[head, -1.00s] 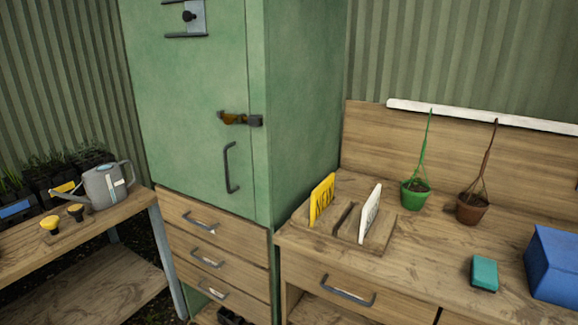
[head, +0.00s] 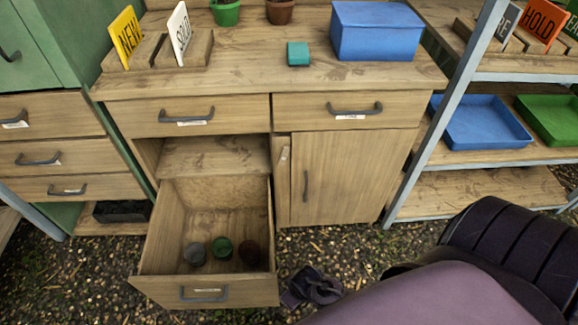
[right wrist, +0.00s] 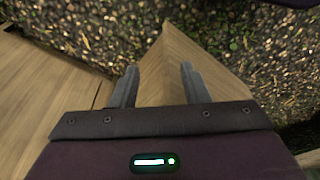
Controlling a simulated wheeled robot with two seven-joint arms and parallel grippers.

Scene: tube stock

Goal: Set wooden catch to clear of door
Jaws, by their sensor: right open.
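A small pale wooden catch (head: 285,153) is on the narrow strip left of the lower cabinet door (head: 350,180). It looks near upright, close to the door's left edge; it is too small to tell whether it overlaps the door. The door is shut and has a dark vertical handle. My right gripper (right wrist: 157,85) is open in the right wrist view, with nothing held; a wooden corner shows beyond and between its fingers. My left gripper is not in view.
An open drawer (head: 205,289) with several small pots juts out left of the door. A dark purple shape (head: 314,287), unclear, is beside it over the gravel. A metal shelf rack (head: 440,120) stands right. A blue box (head: 375,30) is on the worktop.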

